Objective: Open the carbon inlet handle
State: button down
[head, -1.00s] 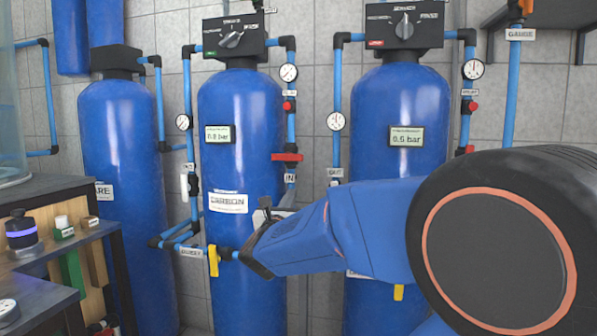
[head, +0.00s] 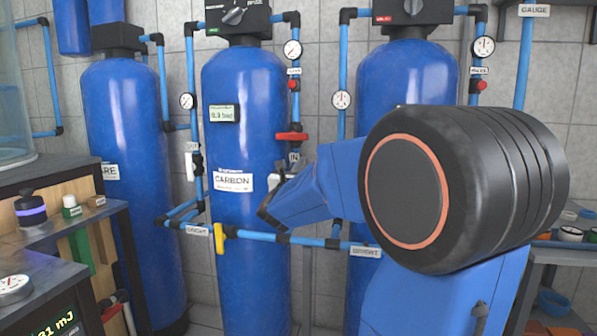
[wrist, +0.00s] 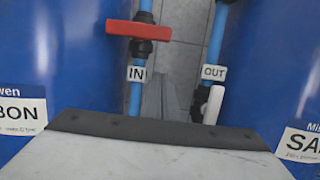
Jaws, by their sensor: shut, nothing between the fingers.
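The carbon inlet handle (head: 292,137) is a red lever on the blue vertical pipe at the right side of the carbon tank (head: 240,125). It lies level, across the pipe. In the wrist view the red handle (wrist: 138,30) shows at the top, above a white "IN" label (wrist: 136,73). My gripper (wrist: 158,88) shows as grey fingers pointing up, shut and empty, below the handle and apart from it in the picture. In the head view my gripper is beside the carbon tank, below the handle; its tips are partly hidden by my wrist.
A white handle (wrist: 213,104) hangs on the "OUT" pipe to the right. A yellow handle (head: 219,238) sits on the lower pipe. A softer-side blue tank (head: 385,90) stands right, partly behind my arm.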

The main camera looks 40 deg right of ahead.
aim_at(292, 136)
jog(key=shift+w+d+r, duration=0.2)
jog(key=shift+d+r, duration=0.1)
jog(key=shift+r, duration=0.5)
jog(key=shift+w+d+r, duration=0.25)
jog(key=shift+r, duration=0.5)
jog(key=shift+w+d+r, duration=0.2)
jog(key=shift+d+r, duration=0.1)
jog(key=shift+r, duration=0.5)
